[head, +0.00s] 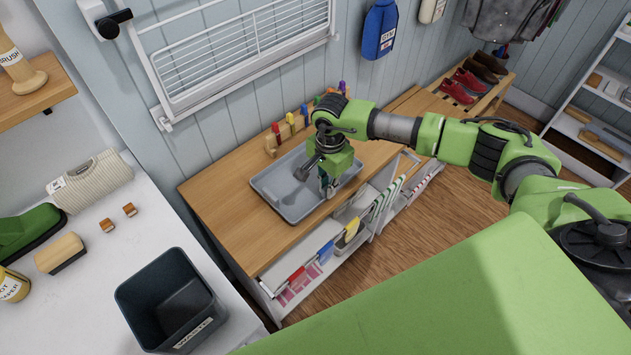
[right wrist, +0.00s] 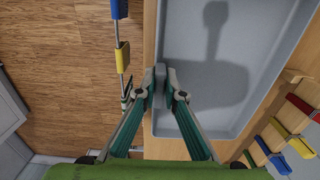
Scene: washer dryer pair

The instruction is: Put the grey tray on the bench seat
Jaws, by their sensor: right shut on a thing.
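The grey tray (head: 286,205) is a shallow rectangular tray, level over the wooden top (head: 222,205) of a low unit along the wall. I cannot tell whether it rests on the wood or hangs just above it. My right gripper (head: 326,188) is at the tray's right side and shut on its rim. In the right wrist view the fingertips (right wrist: 166,86) pinch the rim of the tray (right wrist: 240,75), with the gripper's shadow inside it. The tray looks empty. My left gripper is not in view.
A rack with coloured clips (head: 290,128) stands behind the tray. Clipped cloths and rails (head: 330,248) hang along the unit's front. A slatted shoe bench (head: 497,92) with shoes is farther right. A dark waste bin (head: 170,300) stands on the white surface at lower left.

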